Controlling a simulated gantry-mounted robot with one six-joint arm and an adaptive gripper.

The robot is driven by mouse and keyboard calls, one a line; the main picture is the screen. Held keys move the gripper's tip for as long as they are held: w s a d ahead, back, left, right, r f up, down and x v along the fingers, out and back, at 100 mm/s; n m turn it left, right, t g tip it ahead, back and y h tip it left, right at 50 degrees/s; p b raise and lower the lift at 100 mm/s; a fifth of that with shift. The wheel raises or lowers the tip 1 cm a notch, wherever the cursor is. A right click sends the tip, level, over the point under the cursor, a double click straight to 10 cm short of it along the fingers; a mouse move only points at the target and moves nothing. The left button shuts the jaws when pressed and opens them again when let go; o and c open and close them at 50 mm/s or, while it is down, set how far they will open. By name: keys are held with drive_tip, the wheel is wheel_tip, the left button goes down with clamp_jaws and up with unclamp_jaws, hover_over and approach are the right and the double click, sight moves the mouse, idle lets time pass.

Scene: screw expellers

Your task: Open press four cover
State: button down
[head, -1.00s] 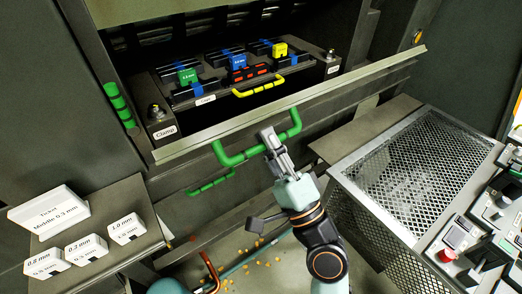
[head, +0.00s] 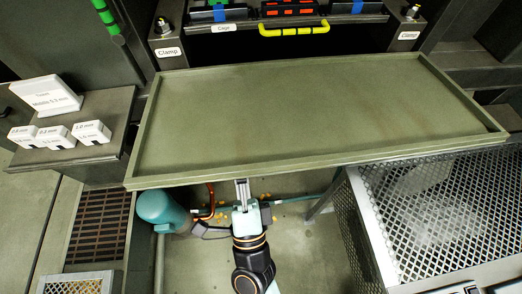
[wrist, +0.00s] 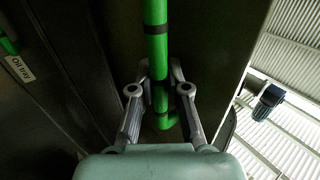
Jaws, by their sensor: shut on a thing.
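The press cover (head: 330,115) is a wide olive-green panel with a raised rim. In the head view it lies folded down, nearly flat, in front of the press opening. My gripper (head: 242,190) is at the cover's front edge, left of its middle. In the wrist view its two fingers (wrist: 160,85) are shut on a green bar handle (wrist: 157,45). In the head view the handle is hidden under the cover's edge. Inside the open press is the cage, with a yellow handle (head: 294,30), between two posts labelled Clamp.
White gauge blocks (head: 55,137) and a ticket sign (head: 47,95) stand on a side shelf at left. A mesh-topped box (head: 430,215) is at lower right, close to the cover's edge. A teal motor (head: 160,207) and pipes lie below the cover.

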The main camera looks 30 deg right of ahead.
drive_tip(key=shift+f, duration=0.1)
idle(0.3)
drive_tip(key=c, duration=1.1)
unclamp_jaws()
drive_tip(key=shift+d, duration=0.1)
drive_tip(key=shift+c, duration=0.2)
drive_tip(key=v, duration=1.2)
